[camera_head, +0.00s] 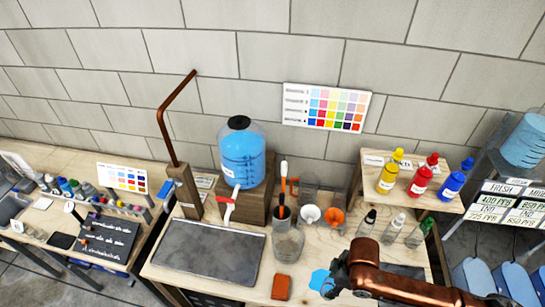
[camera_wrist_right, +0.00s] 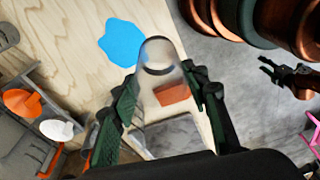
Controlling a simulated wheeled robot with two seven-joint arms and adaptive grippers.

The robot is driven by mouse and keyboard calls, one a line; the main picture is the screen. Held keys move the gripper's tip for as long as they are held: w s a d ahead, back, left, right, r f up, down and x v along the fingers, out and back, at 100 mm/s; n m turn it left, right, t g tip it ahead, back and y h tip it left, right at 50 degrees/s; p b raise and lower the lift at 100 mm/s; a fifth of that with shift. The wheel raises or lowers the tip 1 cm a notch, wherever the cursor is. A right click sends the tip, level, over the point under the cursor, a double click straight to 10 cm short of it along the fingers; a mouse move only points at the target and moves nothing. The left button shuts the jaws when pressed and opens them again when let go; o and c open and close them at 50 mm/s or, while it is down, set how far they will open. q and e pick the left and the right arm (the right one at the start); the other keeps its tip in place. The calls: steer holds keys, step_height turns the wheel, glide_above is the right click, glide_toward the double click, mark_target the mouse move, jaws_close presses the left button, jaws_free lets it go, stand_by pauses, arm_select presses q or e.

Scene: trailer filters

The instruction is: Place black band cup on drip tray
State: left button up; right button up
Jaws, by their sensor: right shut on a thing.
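The clear cup with a black band (camera_wrist_right: 157,66) is between the dark green fingers of my right gripper (camera_wrist_right: 165,98) in the right wrist view. The gripper is shut on it. In the head view my right gripper (camera_head: 331,288) is at the lower right, beside the blue patch; I cannot make out the cup there. The drip tray (camera_head: 208,250) is a flat dark grey tray left of the gripper, in front of the dispenser. Part of a grey tray (camera_wrist_right: 176,136) also shows beyond the fingers in the wrist view.
An orange-red block (camera_head: 281,287) and a blue patch (camera_head: 319,280) lie between tray and gripper. A clear jar (camera_head: 288,241) stands right of the tray. The blue water jug (camera_head: 242,155) with its tap (camera_head: 227,206) is behind the tray. The tray's top looks clear.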

arm_select(q)
step_height(320, 180, down, 12)
steer(key=s+b, duration=0.1)
steer(key=b, duration=0.9)
steer(key=shift+r, duration=0.2)
arm_select(e)
steer(key=w+r+m, duration=0.2)
steer(key=w+m, duration=0.4)
steer(key=w, duration=0.2)
steer(key=w+r+m+t+h, duration=0.1)
steer(key=w+r+m, duration=0.2)
steer(key=w+m, duration=0.4)
steer(key=shift+w+a+h, duration=0.3)
steer(key=shift+w+a, duration=0.1)
steer(key=shift+w, duration=0.25)
arm_select(q)
steer(key=shift+c, duration=0.5)
